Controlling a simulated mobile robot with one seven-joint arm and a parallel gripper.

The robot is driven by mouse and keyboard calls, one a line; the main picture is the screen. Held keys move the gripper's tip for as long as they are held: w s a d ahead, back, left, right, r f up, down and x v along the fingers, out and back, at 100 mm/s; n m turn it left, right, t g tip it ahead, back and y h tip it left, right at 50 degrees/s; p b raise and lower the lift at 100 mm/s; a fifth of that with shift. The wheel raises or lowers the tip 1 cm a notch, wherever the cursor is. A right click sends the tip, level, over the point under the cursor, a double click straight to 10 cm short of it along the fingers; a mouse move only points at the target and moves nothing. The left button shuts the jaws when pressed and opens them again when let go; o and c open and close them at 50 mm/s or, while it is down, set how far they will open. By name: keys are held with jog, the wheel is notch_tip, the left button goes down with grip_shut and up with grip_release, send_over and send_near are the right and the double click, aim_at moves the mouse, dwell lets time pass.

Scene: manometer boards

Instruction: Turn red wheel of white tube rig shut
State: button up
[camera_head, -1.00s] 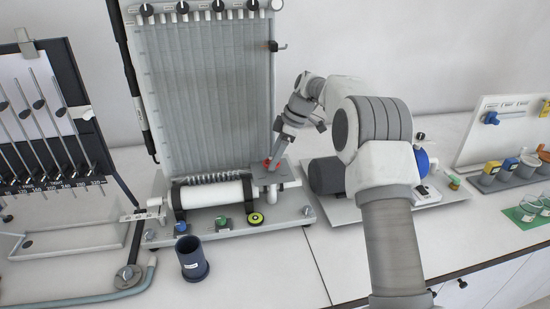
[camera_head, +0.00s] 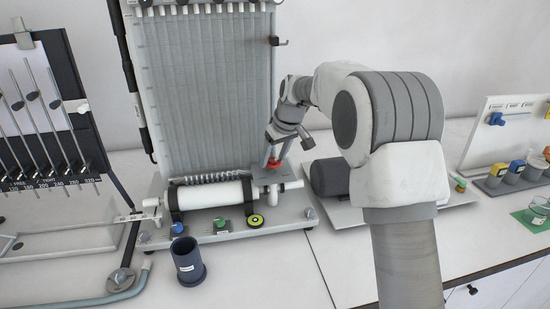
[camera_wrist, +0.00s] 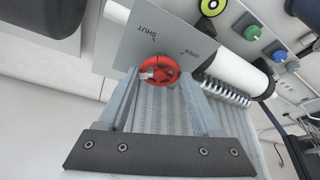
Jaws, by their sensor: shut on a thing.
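The white tube rig has a horizontal white tube (camera_head: 215,195) on a grey base in front of a tall ribbed board (camera_head: 205,90). Its red wheel (camera_head: 274,164) is at the right end of the tube, partly hidden by my gripper in the head view. In the wrist view the red wheel (camera_wrist: 158,70) shows spokes and a pale hub, beside a grey plate (camera_wrist: 150,40) marked SHUT and OPEN. My gripper (camera_head: 272,160) points down at it. In the wrist view the two fingers of my gripper (camera_wrist: 160,76) are closed on opposite sides of the wheel's rim.
Green (camera_head: 220,224) and blue (camera_head: 177,228) knobs and a yellow-black dial (camera_head: 256,220) sit along the rig's front. A dark cup (camera_head: 188,260) stands in front. A dark motor-like cylinder (camera_head: 330,177) is close on the right. The front bench is clear right of the cup.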

jog(key=m, duration=0.1)
jog(key=m+h, duration=0.1)
jog(key=m, duration=0.1)
jog(key=m+p, duration=0.1)
jog(key=shift+s+a+r+m+t+h, duration=0.1)
jog(key=shift+a+m+t+h, duration=0.2)
jog(key=shift+t+h, duration=0.1)
jog(key=m+h+p, duration=0.1)
jog(key=m, duration=0.2)
jog(key=shift+a+m, duration=0.15)
jog(key=shift+m, duration=0.25)
jog(key=m+h+p, duration=0.1)
jog(key=m, duration=0.2)
jog(key=shift+a+h, duration=0.15)
jog(key=shift+h, duration=0.25)
jog(key=shift+a+m+g+h+p, duration=0.1)
jog(key=shift+m+g+h+p, duration=0.35)
jog(key=shift+m, duration=0.65)
jog(key=shift+m+g+h+p, duration=0.15)
jog(key=shift+m+p, duration=0.5)
jog(key=shift+m, duration=0.45)
jog(key=o, duration=1.4)
jog(key=shift+c, duration=0.2)
